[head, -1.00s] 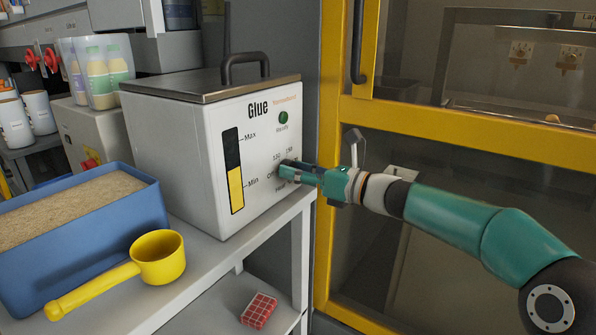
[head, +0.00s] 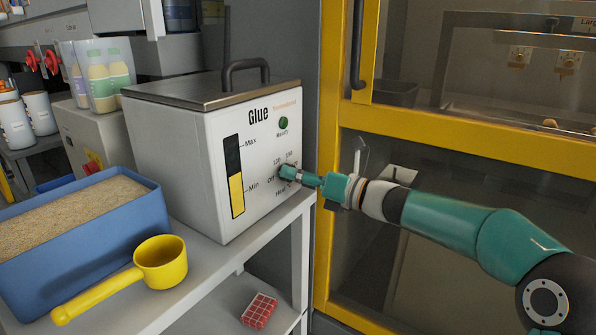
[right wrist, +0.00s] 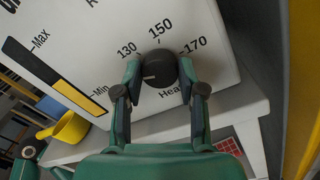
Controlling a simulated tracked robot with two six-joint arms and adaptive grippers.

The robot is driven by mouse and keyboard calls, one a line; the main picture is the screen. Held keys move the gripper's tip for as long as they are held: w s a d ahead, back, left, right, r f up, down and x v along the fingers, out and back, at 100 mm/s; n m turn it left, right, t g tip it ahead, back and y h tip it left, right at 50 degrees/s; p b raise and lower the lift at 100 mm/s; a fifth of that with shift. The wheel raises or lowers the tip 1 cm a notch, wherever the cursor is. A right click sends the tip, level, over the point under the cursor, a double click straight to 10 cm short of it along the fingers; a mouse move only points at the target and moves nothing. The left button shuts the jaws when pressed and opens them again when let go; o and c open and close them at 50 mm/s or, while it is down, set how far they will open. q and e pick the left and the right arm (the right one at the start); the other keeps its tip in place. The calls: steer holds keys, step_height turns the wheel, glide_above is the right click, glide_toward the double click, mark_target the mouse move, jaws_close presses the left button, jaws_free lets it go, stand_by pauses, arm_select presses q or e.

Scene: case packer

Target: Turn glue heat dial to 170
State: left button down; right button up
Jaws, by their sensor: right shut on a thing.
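The glue heat dial is a round black knob (right wrist: 158,68) on the white front of the glue tank (head: 255,160). In the right wrist view, 130, 150 and 170 are printed around it, with "Heat" partly visible below. The knob's pale mark points left and slightly down, to the side below 130; the print there is hidden behind a finger. My right gripper (right wrist: 158,85) is shut on the knob, one fingertip on each side. In the head view the right gripper (head: 284,173) covers most of the dial. My left gripper is not in view.
A blue bin (head: 150,208) of tan granules and a yellow scoop (head: 160,262) are on the bench left of the tank. A yellow-framed guard door (head: 470,125) stands close on the right. A red box (head: 259,311) lies on the lower shelf.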

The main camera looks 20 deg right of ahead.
steer(key=m+p, duration=0.6)
steer(key=m, duration=0.5)
steer(key=m+h+p, duration=0.1)
steer(key=m+p, duration=0.6)
steer(key=m, duration=0.4)
steer(key=m+t+p, duration=0.1)
steer(key=m+p, duration=0.5)
steer(key=m, duration=0.5)
steer(key=shift+s+f+h, duration=0.1)
steer(key=shift+f+h, duration=0.2)
steer(key=shift+a, duration=0.1)
steer(key=o, duration=1.1)
steer(key=shift+f, duration=0.1)
steer(key=shift+o, duration=0.2)
